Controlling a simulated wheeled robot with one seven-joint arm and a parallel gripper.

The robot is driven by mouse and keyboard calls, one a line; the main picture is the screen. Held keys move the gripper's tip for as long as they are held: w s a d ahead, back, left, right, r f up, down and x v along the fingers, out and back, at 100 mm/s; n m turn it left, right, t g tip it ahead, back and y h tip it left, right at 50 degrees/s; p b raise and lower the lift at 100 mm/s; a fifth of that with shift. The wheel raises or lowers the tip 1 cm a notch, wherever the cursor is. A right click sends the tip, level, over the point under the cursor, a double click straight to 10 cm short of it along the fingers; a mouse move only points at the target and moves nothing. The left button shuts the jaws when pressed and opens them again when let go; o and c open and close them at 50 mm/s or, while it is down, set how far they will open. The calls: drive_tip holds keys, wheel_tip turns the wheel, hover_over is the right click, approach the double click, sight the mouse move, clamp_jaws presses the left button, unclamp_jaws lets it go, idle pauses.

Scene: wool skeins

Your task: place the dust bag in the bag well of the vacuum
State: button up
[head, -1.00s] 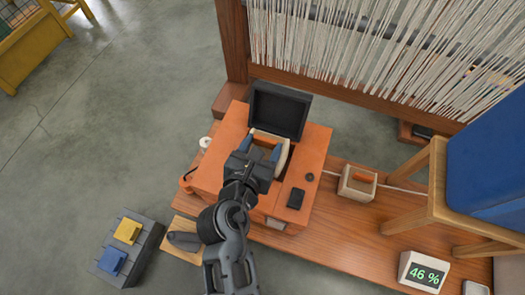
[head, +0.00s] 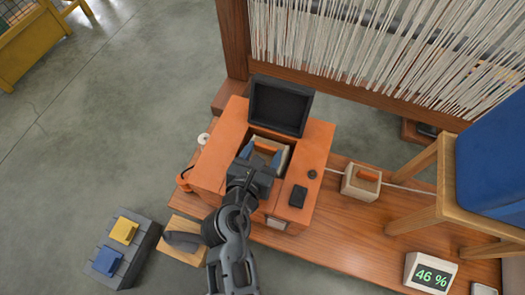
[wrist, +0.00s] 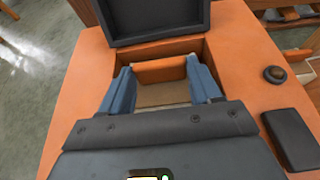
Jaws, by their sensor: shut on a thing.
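The vacuum (head: 213,168) is an orange box with its dark lid (head: 281,106) raised at the back. The bag well (head: 257,133) is the opening in front of the lid. The dust bag is beige with an orange grip piece (wrist: 160,71). In the head view its beige side (head: 284,157) shows beside my fingers. My gripper (head: 263,150) is shut on the bag, with a blue finger on each side. The bag is at the well opening and at least partly inside it. My gripper hides its near side, so its depth is unclear.
A grey case with yellow and blue pieces (head: 135,250) lies at lower left. A loom with white threads (head: 350,40) stands behind. A wooden chair (head: 425,200) is at right.

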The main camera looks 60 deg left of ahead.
drive_tip(key=o, duration=1.4)
drive_tip(key=shift+r, duration=0.4)
drive_tip(key=p+v, duration=0.2)
drive_tip(key=v, duration=0.3)
drive_tip(key=p+v, duration=0.2)
drive_tip(key=v, duration=0.4)
drive_tip(key=shift+r, duration=0.3)
drive_tip(key=shift+s+d+r, duration=0.1)
drive_tip(key=shift+s+d, duration=0.2)
drive_tip(key=shift+s, duration=0.05)
drive_tip(key=shift+d, duration=0.1)
